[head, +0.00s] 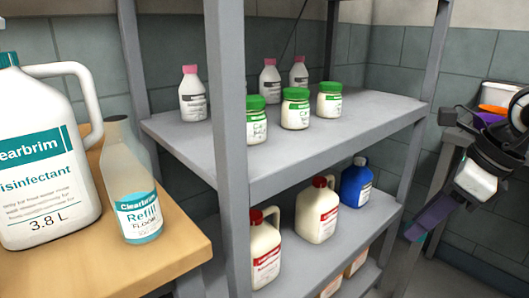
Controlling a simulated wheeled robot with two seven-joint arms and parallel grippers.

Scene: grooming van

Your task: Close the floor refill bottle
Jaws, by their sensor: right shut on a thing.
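The floor refill bottle (141,212) stands upright on the wooden top at the left. It has a grey see-through upper part, a blue-green base and a teal and white label. Its neck (117,127) shows no cap. My left gripper is not in view.
A large disinfectant jug (45,160) stands left of the bottle, close to it. A grey shelf unit (180,147) with an upright post stands between the bottle and my right gripper. It holds green-lidded jars (295,110), pink-capped bottles (192,95) and red-capped jugs (318,212).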

